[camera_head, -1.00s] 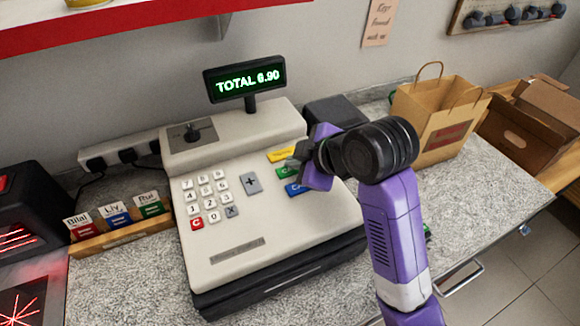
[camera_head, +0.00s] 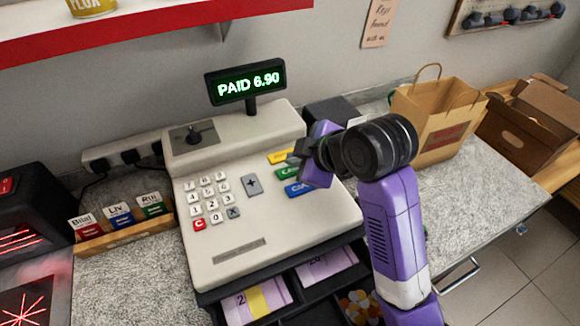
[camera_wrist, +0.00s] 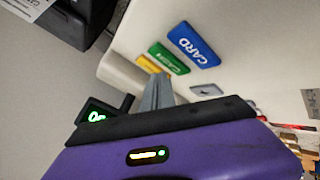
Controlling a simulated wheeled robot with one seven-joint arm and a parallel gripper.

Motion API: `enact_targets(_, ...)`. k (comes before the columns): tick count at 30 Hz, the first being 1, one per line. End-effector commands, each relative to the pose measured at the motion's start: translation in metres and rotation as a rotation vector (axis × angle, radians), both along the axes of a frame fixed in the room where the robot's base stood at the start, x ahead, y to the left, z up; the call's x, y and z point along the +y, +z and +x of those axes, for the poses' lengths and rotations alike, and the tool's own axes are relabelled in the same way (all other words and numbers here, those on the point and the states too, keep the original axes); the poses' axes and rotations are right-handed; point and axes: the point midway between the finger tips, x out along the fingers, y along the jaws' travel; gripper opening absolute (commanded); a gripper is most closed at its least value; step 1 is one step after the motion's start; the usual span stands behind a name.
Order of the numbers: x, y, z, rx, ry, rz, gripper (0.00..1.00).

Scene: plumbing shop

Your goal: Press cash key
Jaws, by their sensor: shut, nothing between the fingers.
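The cash register (camera_head: 245,210) stands on the counter, and its display (camera_head: 245,82) reads "PAID 6.90". The green cash key (camera_head: 287,173) lies between a yellow key (camera_head: 282,156) and the blue card key (camera_head: 298,188). The cash key also shows in the wrist view (camera_wrist: 168,57), beside the blue card key (camera_wrist: 194,44). My gripper (camera_head: 296,158) is shut and empty, with its tips near the cash key; I cannot tell whether they touch it. In the wrist view its grey fingers (camera_wrist: 157,91) partly cover the yellow key. The cash drawer (camera_head: 310,290) is open, with notes and coins inside.
A card holder (camera_head: 122,232) with name cards stands left of the register. A paper bag (camera_head: 440,115) and cardboard boxes (camera_head: 530,125) stand to the right. A red-edged shelf (camera_head: 150,30) hangs above. The counter (camera_head: 470,195) right of my arm is clear.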

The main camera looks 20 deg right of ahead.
Motion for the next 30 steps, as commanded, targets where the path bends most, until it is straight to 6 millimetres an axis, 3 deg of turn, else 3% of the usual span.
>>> enact_targets(18,0.000,0.055,0.000,-0.002,0.001,0.000,0.00)
enact_targets(30,0.000,0.056,0.000,0.000,0.000,0.000,0.00)
